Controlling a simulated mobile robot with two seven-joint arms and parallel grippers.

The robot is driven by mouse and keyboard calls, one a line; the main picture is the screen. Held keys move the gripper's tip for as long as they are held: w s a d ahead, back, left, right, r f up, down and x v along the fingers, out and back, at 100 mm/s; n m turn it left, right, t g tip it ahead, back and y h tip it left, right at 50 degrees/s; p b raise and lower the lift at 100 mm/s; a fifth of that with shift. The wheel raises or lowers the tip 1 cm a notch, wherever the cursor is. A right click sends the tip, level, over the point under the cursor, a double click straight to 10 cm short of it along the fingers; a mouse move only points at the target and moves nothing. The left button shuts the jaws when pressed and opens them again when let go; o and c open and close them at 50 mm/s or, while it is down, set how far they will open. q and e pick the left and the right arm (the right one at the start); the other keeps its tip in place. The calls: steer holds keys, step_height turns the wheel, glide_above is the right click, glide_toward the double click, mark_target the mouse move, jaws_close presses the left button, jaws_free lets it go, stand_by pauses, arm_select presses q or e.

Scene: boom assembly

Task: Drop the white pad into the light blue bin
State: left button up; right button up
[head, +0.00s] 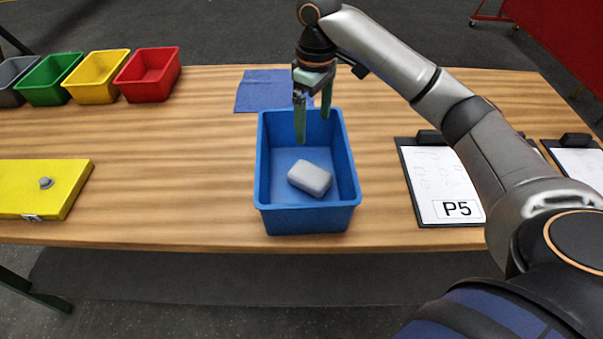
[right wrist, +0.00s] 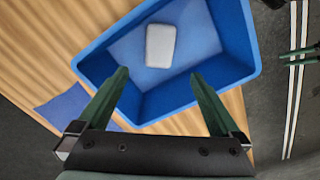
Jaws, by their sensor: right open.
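The white pad (head: 310,178) lies on the floor of the light blue bin (head: 308,220), towards its near end. In the right wrist view the pad (right wrist: 160,46) also shows inside the bin (right wrist: 185,105), apart from my fingers. My right gripper (head: 313,125) is open and empty. Its green fingers point down over the far end of the bin, beyond the pad. In the right wrist view my open right gripper (right wrist: 160,82) has nothing between its fingers. My left gripper is not in the head view.
Red (head: 148,76), yellow (head: 97,76) and green (head: 50,80) bins stand at the back left. A yellow case (head: 40,187) lies at left. A blue cloth (head: 258,92) lies behind the bin. A clipboard marked P5 (head: 440,185) lies at right.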

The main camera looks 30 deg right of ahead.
step_height(320, 180, up, 7)
steer(key=shift+r, duration=0.15)
stand_by(0.8)
